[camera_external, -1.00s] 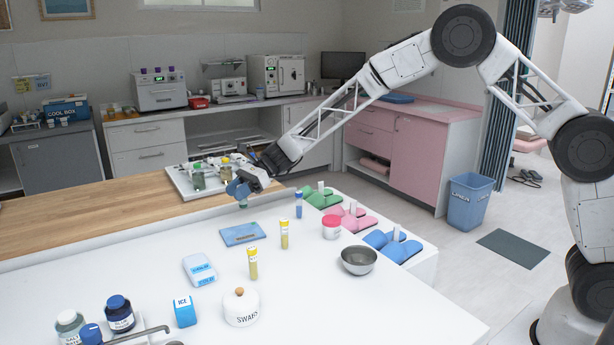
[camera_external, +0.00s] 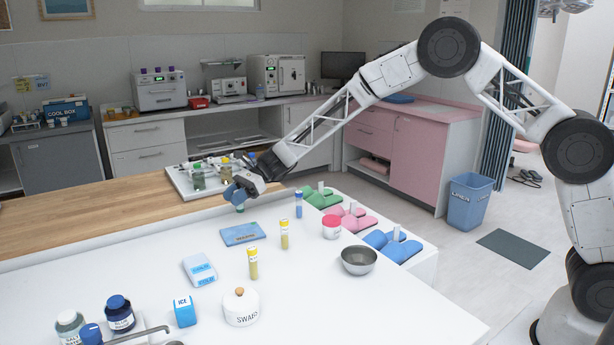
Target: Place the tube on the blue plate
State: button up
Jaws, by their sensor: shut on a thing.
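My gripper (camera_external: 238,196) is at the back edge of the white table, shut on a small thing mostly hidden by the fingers. Only a little greenish part (camera_external: 240,209) shows below them; I take it to be a tube, but it is too small to be sure. The flat blue plate (camera_external: 243,234) lies on the white table just in front of and below my gripper, apart from it. Two yellow-capped tubes (camera_external: 253,262) (camera_external: 284,233) and a blue tube (camera_external: 298,205) stand upright to the right of the plate.
A rack tray (camera_external: 215,172) of bottles stands behind my gripper on the wooden counter. Green (camera_external: 322,200), pink (camera_external: 355,219) and blue (camera_external: 393,246) stands line the right edge. A metal bowl (camera_external: 358,261), red-lidded jar (camera_external: 331,227), cold pack (camera_external: 199,270) and swab jar (camera_external: 241,307) are also on the table.

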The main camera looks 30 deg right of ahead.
jog(key=shift+f, duration=1.8)
jog(key=shift+f, duration=1.85)
jog(key=shift+f, duration=0.1)
jog(key=o, duration=0.9)
jog(key=v, duration=1.2)
